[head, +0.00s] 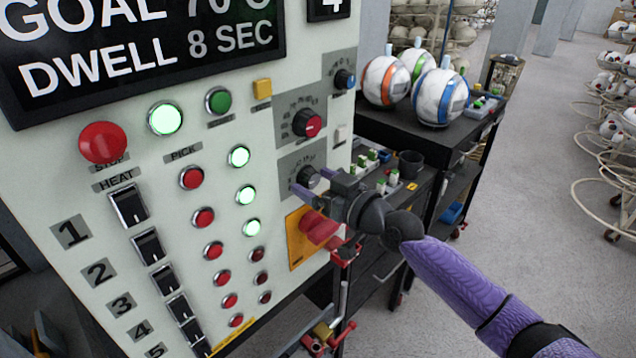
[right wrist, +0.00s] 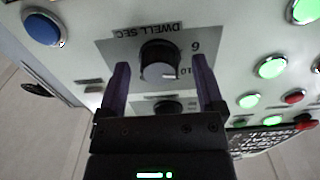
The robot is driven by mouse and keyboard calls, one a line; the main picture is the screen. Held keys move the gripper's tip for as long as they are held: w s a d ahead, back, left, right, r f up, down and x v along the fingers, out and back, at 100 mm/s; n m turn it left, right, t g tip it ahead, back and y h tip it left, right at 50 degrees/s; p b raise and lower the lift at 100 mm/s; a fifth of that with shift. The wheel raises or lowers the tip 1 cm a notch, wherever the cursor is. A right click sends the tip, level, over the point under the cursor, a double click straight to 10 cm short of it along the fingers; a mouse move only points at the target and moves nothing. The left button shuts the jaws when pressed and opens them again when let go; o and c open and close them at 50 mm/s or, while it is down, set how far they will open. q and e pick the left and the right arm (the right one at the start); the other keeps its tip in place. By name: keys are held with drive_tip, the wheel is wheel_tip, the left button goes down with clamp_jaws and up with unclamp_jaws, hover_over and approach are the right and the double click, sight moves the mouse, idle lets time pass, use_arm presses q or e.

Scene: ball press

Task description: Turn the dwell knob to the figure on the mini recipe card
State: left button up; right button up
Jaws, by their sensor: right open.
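The dwell knob (head: 308,176) is a grey round knob on a grey plate at the right side of the white panel. In the right wrist view the same knob (right wrist: 158,58) sits under the label "DWELL SEC", with figures 6 and 10 legible beside it; the exact setting is not clear. My right gripper (head: 316,186) is open, and in the right wrist view its purple fingers (right wrist: 163,84) stand either side of the knob with gaps. I cannot make out a mini recipe card. The large display (head: 140,55) reads "DWELL 8 SEC". My left gripper is out of view.
Above the knob is a red-capped knob (head: 308,124); below it is a red switch (head: 318,228) on a yellow plate. Lit green and red buttons fill the panel to the left. A dark cart (head: 420,137) with several balls stands behind my right gripper.

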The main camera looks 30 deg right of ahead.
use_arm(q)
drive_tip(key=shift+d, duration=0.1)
use_arm(e)
drive_tip(key=c, duration=0.7)
clamp_jaws()
drive_tip(key=m, duration=0.5)
drive_tip(key=shift+m, duration=0.3)
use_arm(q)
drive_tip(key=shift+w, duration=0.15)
